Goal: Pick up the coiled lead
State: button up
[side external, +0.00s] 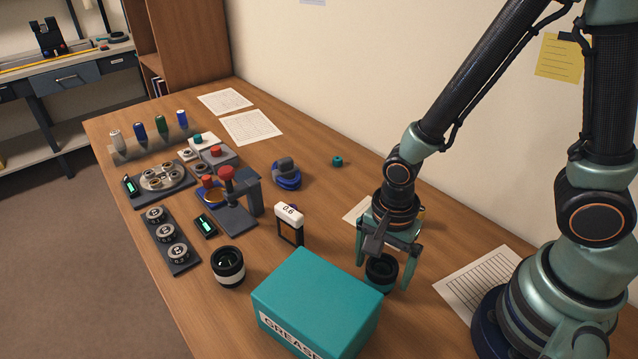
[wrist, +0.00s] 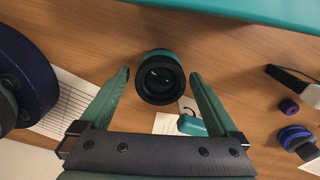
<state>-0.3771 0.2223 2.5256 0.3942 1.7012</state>
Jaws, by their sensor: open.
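What looks like the coiled lead, a blue ringed coil with a grey rounded part on it (side external: 287,175), lies mid-table in the side view. It also shows at the right edge of the wrist view (wrist: 295,137). My gripper (side external: 383,275) is open and well to the right of it, nearer the camera in the side view. A black and teal lens barrel (wrist: 159,78) stands between and just beyond the fingertips in the wrist view; I cannot tell whether they touch it. My gripper (wrist: 160,80) holds nothing visibly.
A teal grease box (side external: 318,300) stands close in front of my gripper. A white-topped 0.6 block (side external: 289,212) and a press with a red knob (side external: 227,180) stand near the coil. A small teal piece (side external: 337,161) lies behind. Bare wood lies right of the coil.

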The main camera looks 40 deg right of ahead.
aim_at(383, 264)
notch_tip(383, 264, up, 12)
jog(key=w+d+r+n+t, duration=0.4)
jog(key=d+r+n, duration=0.4)
jog(key=n, duration=0.6)
jog(key=shift+w+d+r+t, duration=0.25)
jog(key=shift+d+r+t, duration=0.15)
jog(key=shift+r+t, duration=0.35)
jog(key=shift+o, duration=0.2)
jog(key=shift+d+r+n, duration=0.4)
jog(key=shift+r+n, duration=0.05)
jog(key=shift+n, duration=0.15)
